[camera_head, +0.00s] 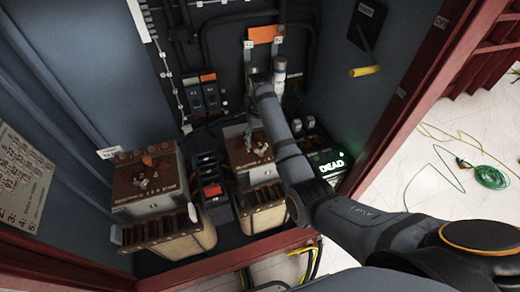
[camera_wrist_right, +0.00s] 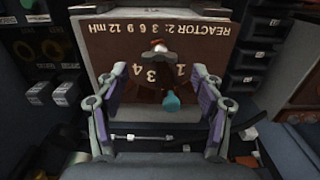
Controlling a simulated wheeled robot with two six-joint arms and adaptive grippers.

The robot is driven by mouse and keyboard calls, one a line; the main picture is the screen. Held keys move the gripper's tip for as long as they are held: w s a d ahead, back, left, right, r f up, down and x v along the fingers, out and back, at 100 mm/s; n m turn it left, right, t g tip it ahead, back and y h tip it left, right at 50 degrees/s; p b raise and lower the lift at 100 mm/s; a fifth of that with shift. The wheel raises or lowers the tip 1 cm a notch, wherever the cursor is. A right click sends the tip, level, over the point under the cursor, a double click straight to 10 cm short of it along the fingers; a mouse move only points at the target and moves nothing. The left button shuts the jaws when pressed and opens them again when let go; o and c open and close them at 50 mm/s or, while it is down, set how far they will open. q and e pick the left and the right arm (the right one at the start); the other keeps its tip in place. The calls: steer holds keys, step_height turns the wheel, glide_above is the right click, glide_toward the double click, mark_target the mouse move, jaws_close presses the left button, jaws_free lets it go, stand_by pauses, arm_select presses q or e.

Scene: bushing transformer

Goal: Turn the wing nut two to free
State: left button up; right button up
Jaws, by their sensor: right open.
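The reactor 2 unit (camera_head: 250,158) is a box with a brown face, right of centre in the head view. In the right wrist view its brown face (camera_wrist_right: 110,45) reads "REACTOR 2: 3 6 9 12 mH". A grey wing nut (camera_wrist_right: 154,53) stands near the middle of that face, by printed numbers, with a teal-tipped part (camera_wrist_right: 171,102) below it. My right gripper (camera_wrist_right: 152,82) is open, its purple-padded fingers on either side of the nut, apart from it. In the head view my right gripper (camera_head: 254,128) is small above the unit. My left gripper is out of view.
A similar brown-faced unit (camera_head: 148,182) stands to the left. Between the units is a dark block with a red switch (camera_head: 212,190). A lit "DEAD" indicator (camera_head: 331,166) is at right. A yellow handle (camera_head: 364,71) sticks out from the right wall. Red frame posts (camera_head: 408,95) bound the cabinet.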

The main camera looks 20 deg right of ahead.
mark_target(261, 148)
steer(key=shift+f, duration=2)
steer(key=c, duration=1.2)
steer(key=shift+o, duration=0.2)
steer(key=shift+d+r+n+p, duration=0.15)
steer(key=shift+n+p, duration=0.25)
steer(key=shift+p, duration=0.45)
steer(key=n+p, duration=0.3)
steer(key=p, duration=0.2)
steer(key=shift+s+r+n, duration=0.1)
steer(key=shift+r+n, duration=0.1)
steer(key=shift+n, duration=0.2)
steer(key=shift+n+p, duration=0.7)
steer(key=shift+n, duration=0.2)
steer(key=n+p, duration=0.2)
steer(key=n, duration=0.2)
steer(key=shift+f+p, duration=0.15)
steer(key=shift+p, duration=0.25)
steer(key=n+p, duration=0.1)
steer(key=n, duration=0.4)
steer(key=shift+f+p, duration=0.15)
steer(key=shift+p, duration=0.25)
steer(key=shift+n, duration=0.3)
